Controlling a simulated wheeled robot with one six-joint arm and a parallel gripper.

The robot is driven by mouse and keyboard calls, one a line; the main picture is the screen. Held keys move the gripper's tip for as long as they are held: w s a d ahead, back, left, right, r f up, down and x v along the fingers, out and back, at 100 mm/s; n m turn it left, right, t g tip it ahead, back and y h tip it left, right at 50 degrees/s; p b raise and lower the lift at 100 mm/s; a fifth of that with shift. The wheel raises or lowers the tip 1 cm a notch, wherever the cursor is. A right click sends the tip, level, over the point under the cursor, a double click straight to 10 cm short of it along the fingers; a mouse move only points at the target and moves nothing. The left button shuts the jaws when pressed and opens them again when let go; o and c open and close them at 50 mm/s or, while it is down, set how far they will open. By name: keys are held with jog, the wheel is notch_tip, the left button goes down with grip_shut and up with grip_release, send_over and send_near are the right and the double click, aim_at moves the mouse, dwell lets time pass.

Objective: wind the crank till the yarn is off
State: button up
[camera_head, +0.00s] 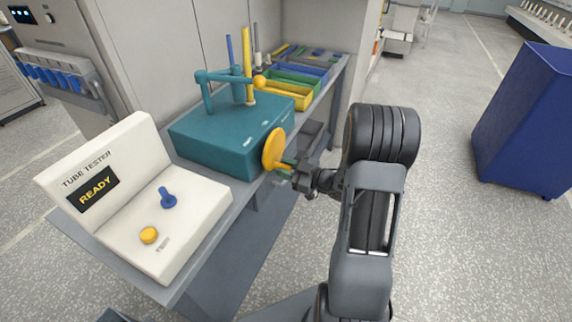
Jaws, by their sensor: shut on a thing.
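A teal winding box (215,140) stands on the grey bench. An orange crank disc (274,148) is on its right side, with a short orange handle standing out from it. My gripper (287,169) is at the disc's lower right and is shut on the crank handle; the fingers hide most of the handle. On the box top stand a teal guide arm (222,77) with an orange ball (260,82) at its end and a tall yellow spindle (247,60). No yarn can be clearly made out on the spindle at this size.
A white tube tester (204,218) reading READY stands at the bench's near left, with a blue peg and an orange button. Behind the box are yellow, green and blue bins (288,94). A dark blue container (520,120) stands at right; the floor between is clear.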

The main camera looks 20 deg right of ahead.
dwell(0.4)
jog(key=o, duration=0.9)
jog(key=v, duration=1.4)
jog(key=shift+a, duration=0.1)
